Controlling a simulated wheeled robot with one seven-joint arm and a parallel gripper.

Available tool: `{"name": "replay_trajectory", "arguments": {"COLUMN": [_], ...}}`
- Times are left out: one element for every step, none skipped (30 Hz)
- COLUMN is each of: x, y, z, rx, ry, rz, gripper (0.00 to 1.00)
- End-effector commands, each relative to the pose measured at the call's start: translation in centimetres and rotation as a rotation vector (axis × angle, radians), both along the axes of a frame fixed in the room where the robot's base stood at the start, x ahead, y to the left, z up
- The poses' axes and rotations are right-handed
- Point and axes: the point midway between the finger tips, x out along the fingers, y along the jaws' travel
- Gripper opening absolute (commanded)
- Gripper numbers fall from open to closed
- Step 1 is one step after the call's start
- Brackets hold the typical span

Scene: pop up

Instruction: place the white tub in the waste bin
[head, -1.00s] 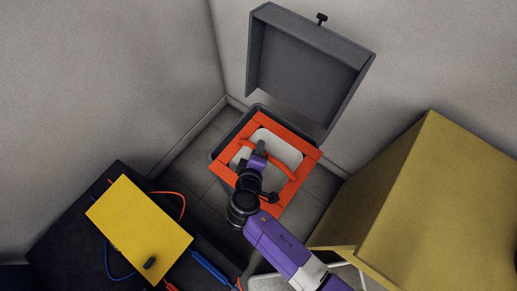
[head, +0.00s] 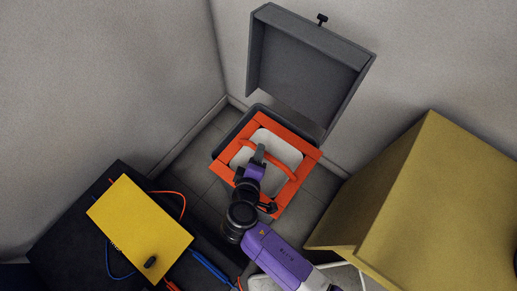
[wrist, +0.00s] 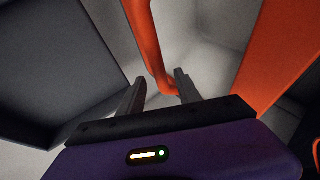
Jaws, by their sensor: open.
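The white tub (head: 285,149) shows as a pale rounded shape with an orange bar-like handle (head: 283,168) across it. It sits within the square orange frame (head: 306,163) of the dark grey bin (head: 226,141), whose grey lid (head: 309,62) stands open behind. My gripper (head: 259,152) is over the tub, by the handle, and partly hides the tub. In the wrist view my gripper (wrist: 160,90) is open, its two grey fingers apart. The orange handle (wrist: 149,45) runs down to between them in the picture, not clamped. I cannot tell how deep the tub sits.
A yellow panel (head: 140,225) with a black knob and red and blue cables lies on a dark unit at the left. A large mustard-coloured box (head: 430,210) stands at the right. Grey walls meet behind the bin. Some tiled floor (head: 195,160) is bare left of the bin.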

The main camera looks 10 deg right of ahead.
Motion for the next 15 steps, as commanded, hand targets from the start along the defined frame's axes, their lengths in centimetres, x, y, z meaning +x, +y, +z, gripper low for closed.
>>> {"name": "replay_trajectory", "arguments": {"x": [-1.0, -1.5, -2.2, -2.7, -3.2, -3.8, -4.2, -4.6, -5.1, -5.4, -5.7, -6.0, -6.2, -6.3, -6.5], "y": [0.4, 0.6, 0.8, 1.0, 1.2, 1.3, 1.4, 1.5, 1.7, 1.9, 2.0, 2.1, 2.1, 2.2, 2.2], "z": [0.6, 0.9, 1.4, 1.7, 2.0, 2.4, 2.6, 2.9, 3.2, 3.4, 3.6, 3.8, 3.9, 4.0, 4.1], "rx": [0.002, 0.002, 0.002, 0.002, 0.000, 0.000, 0.000, 0.001, 0.000, 0.000, 0.000, 0.000, 0.000, 0.000, -0.001], "ry": [0.000, 0.001, 0.001, 0.000, 0.000, -0.001, -0.001, -0.001, -0.001, 0.001, 0.001, 0.000, 0.000, 0.000, -0.001], "rz": [0.003, 0.003, 0.002, 0.003, 0.004, 0.002, 0.002, 0.002, 0.002, 0.003, 0.003, 0.001, 0.001, 0.001, 0.001], "gripper": [0.40, 0.40, 0.40, 0.40, 0.40, 0.40, 0.40, 0.40, 0.40, 0.40, 0.40, 0.40, 0.40, 0.40, 0.40]}}
